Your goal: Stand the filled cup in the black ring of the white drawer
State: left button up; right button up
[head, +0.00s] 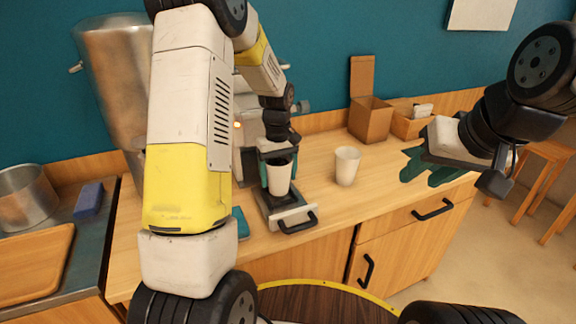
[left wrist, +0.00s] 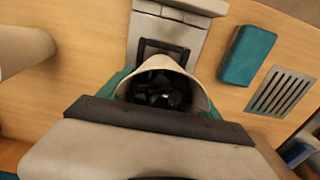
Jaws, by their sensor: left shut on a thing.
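The filled cup (head: 279,180) is white and upright. In the left wrist view its mouth (left wrist: 128,92) faces me, with dark pieces (left wrist: 165,92) inside. My left gripper (head: 278,166) is shut around it, a teal finger on each side. The white drawer (head: 297,216) is pulled out from the machine, with a black handle at its front. The cup is over the drawer's dark inner part. The cup hides the black ring, and I cannot tell whether its base touches it.
A second white cup (head: 347,166) stands right of the drawer. A teal block (left wrist: 248,56) and a metal grille (left wrist: 282,92) are beside the drawer. An open cardboard box (head: 370,118) stands at the back.

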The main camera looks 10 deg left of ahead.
pick_arm(q)
jog(key=shift+f, duration=1.3)
dwell(0.6)
jog(key=o, duration=1.9)
notch_tip(320, 180, up, 8)
jog(key=shift+f, duration=0.1)
jog(key=s+r+m+t, duration=0.2)
jog(key=s+r, duration=0.3)
jog(key=s, duration=0.3)
jog(key=s+d+r+m+t+h, duration=0.1)
jog(key=s+r+m+t, duration=0.1)
jog(key=s+r, duration=0.3)
jog(key=s+d+r+m+t+h, duration=0.1)
jog(key=s+r+m+t, duration=0.1)
jog(key=s+r, duration=0.4)
jog(key=shift+s+d+m, duration=0.1)
jog(key=shift+s+m, duration=0.6)
jog(key=shift+s, duration=1.95)
